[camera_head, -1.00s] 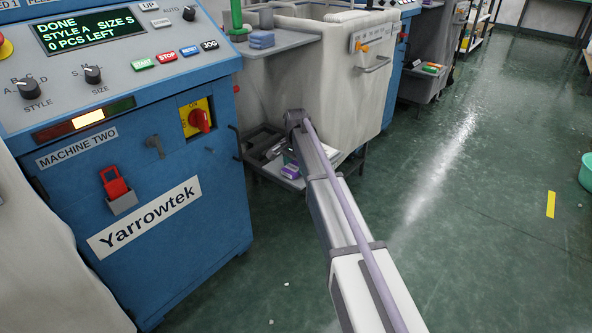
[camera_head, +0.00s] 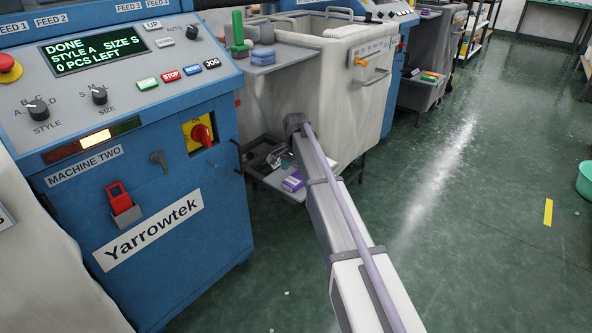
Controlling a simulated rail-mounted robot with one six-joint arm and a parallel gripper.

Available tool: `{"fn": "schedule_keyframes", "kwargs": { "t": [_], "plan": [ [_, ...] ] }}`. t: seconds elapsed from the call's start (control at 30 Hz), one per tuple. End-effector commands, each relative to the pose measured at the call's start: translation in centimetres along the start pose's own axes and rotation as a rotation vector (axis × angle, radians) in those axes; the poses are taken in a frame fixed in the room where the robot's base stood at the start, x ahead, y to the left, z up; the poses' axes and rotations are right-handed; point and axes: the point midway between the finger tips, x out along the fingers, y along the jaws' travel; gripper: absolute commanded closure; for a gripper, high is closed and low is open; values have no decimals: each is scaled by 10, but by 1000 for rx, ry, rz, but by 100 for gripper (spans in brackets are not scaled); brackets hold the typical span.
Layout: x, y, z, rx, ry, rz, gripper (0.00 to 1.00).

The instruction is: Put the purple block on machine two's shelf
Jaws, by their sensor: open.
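The purple block (camera_head: 292,182) lies on a low grey tray (camera_head: 262,177) below the pale bin, to the right of machine two (camera_head: 165,185). It looks small, with a paler patch on one side. A grey shelf (camera_head: 292,58) sticks out at machine two's upper right side, holding blue blocks (camera_head: 262,56) and a green piece (camera_head: 238,30). My arm reaches in from the lower right, its far joint just above the tray. My gripper (camera_head: 277,158) is small and partly hidden there, close above and left of the purple block. It appears open and apart from the block.
The pale bin (camera_head: 345,100) stands behind my arm, with an orange-knobbed panel on its front. A grey bin (camera_head: 424,88) with coloured pieces is farther back. The green floor (camera_head: 480,230) on the right is clear, apart from a yellow strip (camera_head: 548,212) and a teal tub (camera_head: 585,180).

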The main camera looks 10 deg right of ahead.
Motion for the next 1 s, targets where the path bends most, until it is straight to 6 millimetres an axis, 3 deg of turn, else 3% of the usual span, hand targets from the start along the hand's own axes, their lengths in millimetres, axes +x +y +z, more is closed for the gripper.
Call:
{"fn": "schedule_keyframes", "kwargs": {
  "t": [0.03, 0.2, 0.33, 0.53, 0.57, 0.67, 0.8, 0.9, 1.0],
  "plan": [
    [-29, 0, 0, 0, 0, 0, 15],
    [-72, 0, 0, 0, 0, 0, 15],
    [-88, 0, 0, 0, 0, 0, 15],
    [-86, 9, 8, -18, 0, 0, 15],
    [-86, 18, 16, -40, 0, 0, 15],
    [-85, 79, 69, -198, -1, 0, 15],
    [-86, 195, 167, -540, -1, 0, 15],
    [-86, 256, 219, -746, 0, 0, 15],
    [-86, 284, 243, -864, 0, 0, 15]
  ]
}}
